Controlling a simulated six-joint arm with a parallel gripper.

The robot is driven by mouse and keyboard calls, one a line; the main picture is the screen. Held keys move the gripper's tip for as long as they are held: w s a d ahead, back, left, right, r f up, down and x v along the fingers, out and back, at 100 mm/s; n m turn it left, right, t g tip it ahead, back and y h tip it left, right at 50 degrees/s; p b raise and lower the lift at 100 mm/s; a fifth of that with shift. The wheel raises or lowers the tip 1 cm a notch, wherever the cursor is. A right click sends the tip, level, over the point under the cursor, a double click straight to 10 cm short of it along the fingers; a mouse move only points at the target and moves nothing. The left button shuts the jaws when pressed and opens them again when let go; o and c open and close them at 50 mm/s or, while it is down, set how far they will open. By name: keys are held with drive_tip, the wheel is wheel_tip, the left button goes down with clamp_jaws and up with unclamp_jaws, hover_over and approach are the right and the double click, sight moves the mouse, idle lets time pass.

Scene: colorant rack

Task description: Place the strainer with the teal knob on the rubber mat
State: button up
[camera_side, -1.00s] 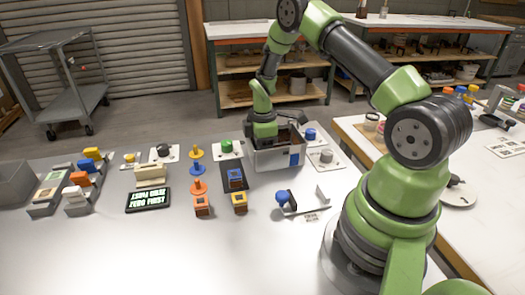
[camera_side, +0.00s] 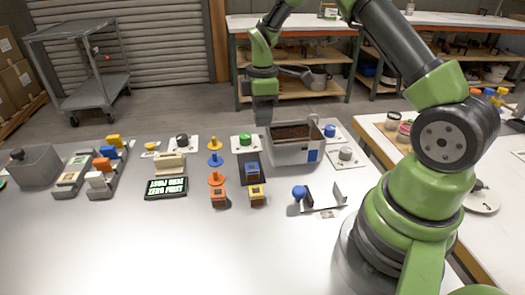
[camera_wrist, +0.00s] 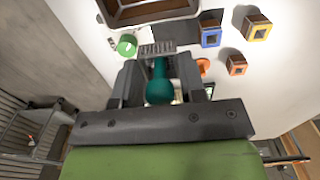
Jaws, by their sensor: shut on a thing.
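In the wrist view the teal knob (camera_wrist: 159,88) of the strainer sits between the fingers of my gripper (camera_wrist: 161,80), which is shut on it. A grey, ridged strainer head (camera_wrist: 157,48) shows just beyond the knob. In the side view my gripper (camera_side: 265,115) points down, above the table's far edge and just left of the grey bin. The strainer cannot be made out there. A black flat sheet, which looks like the rubber mat (camera_side: 247,157), lies left of the bin. A blue cube (camera_side: 252,170) stands on its near part.
The grey bin (camera_side: 314,146) holds dark brown material. Orange and yellow cubes (camera_side: 256,195) stand in front. The near table is clear.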

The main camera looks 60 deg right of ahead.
drive_tip(key=w+a, duration=0.2)
drive_tip(key=a, duration=0.1)
hover_over(249, 160)
wheel_tip(249, 160, down, 5)
drive_tip(key=shift+s+a+f, duration=0.1)
drive_tip(key=shift+f, duration=2.45)
drive_tip(key=shift+f, duration=0.1)
drive_tip(key=o, duration=0.9)
